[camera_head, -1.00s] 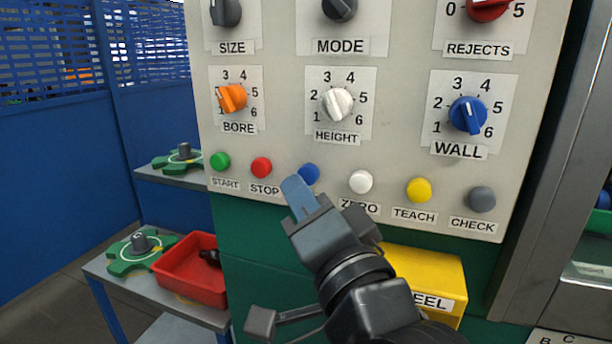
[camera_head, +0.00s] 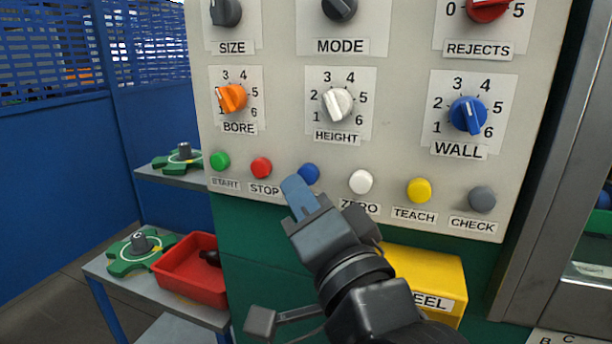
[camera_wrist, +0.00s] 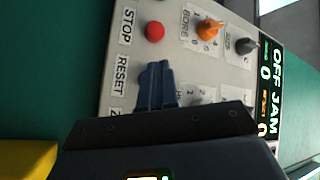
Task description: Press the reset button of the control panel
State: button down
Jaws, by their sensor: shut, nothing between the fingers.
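The control panel (camera_head: 290,140) is a pale upright board with knobs above a row of coloured buttons. The blue button (camera_head: 309,174) sits between the red STOP button and the white ZERO button. Its label is hidden by my gripper in the head view, but the RESET label (camera_wrist: 121,76) shows in the wrist view beside the fingers. My gripper (camera_head: 294,186) is shut and empty, its blue fingertips just below and left of the blue button in the head view. In the wrist view the fingers (camera_wrist: 156,72) hide the button. I cannot tell whether they touch it.
The red STOP button (camera_head: 261,167) and white ZERO button (camera_head: 360,182) are close on either side. A yellow box (camera_head: 430,275) juts out below the panel. A red bin (camera_head: 190,270) and green gear-shaped parts (camera_head: 138,252) stand on shelves at left.

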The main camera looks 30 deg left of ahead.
jog(key=shift+w, duration=0.1)
jog(key=shift+w+a, duration=0.1)
jog(key=shift+w, duration=0.25)
jog(key=shift+w, duration=0.45)
dwell(0.7)
jog(key=shift+s, duration=0.1)
jog(key=shift+s+p, duration=0.3)
jog(key=shift+s, duration=0.5)
jog(key=s+p, duration=0.1)
jog(key=s, duration=0.1)
jog(key=s+d+p, duration=0.1)
jog(key=s, duration=0.2)
jog(key=shift+d, duration=0.2)
jog(key=shift+w, duration=0.1)
dwell(0.8)
